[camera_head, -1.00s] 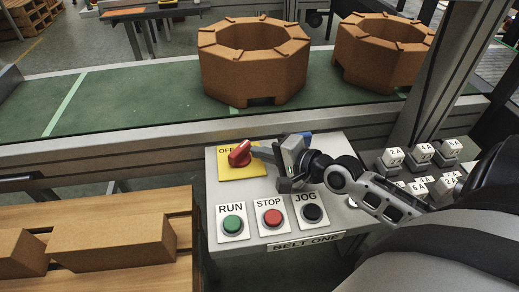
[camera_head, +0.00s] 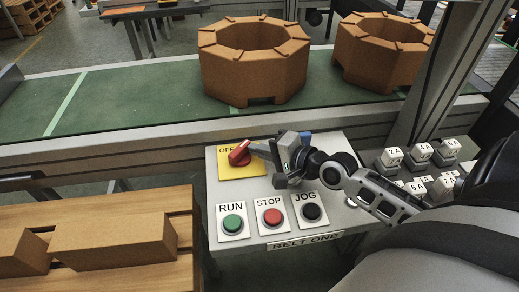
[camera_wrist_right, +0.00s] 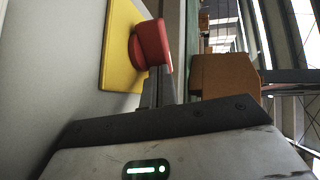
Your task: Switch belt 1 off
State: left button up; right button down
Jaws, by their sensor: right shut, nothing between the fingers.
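The BELT ONE control panel (camera_head: 255,210) stands in front of the green conveyor. Its red rotary knob (camera_head: 239,154) sits on a yellow plate (camera_head: 243,172) marked OFF; the rest of the label is hidden. My right gripper (camera_head: 258,149) is shut and empty, its fingertips close to the knob's right side; I cannot tell whether they touch. In the right wrist view the knob (camera_wrist_right: 151,47) stands out from the yellow plate (camera_wrist_right: 121,40), just beyond the fingers. A dark piece at the left edge (camera_head: 22,181) seems to be the tip of my left gripper; its jaws are unclear.
The green RUN (camera_head: 232,223), red STOP (camera_head: 272,217) and black JOG (camera_head: 312,213) buttons sit below the knob. Brown octagonal blocks (camera_head: 254,75) rest on the belt (camera_head: 150,95). White-labelled switches (camera_head: 420,155) are at right, brown bricks (camera_head: 115,242) at lower left.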

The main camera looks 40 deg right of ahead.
pick_arm(q)
jog(key=shift+s+a+r+p, duration=0.1)
jog(key=shift+r+p, duration=0.05)
jog(key=shift+p, duration=0.4)
pick_arm(e)
jog(key=shift+w+d+r, duration=0.1)
jog(key=shift+w+d, duration=0.25)
jog(key=shift+w, duration=0.15)
pick_arm(q)
jog(key=shift+r+p, duration=0.15)
jog(key=shift+p, duration=0.2)
pick_arm(e)
jog(key=shift+w+d, duration=0.2)
jog(key=shift+w, duration=0.1)
pick_arm(q)
jog(key=shift+a, duration=0.1)
pick_arm(e)
jog(key=shift+w, duration=0.15)
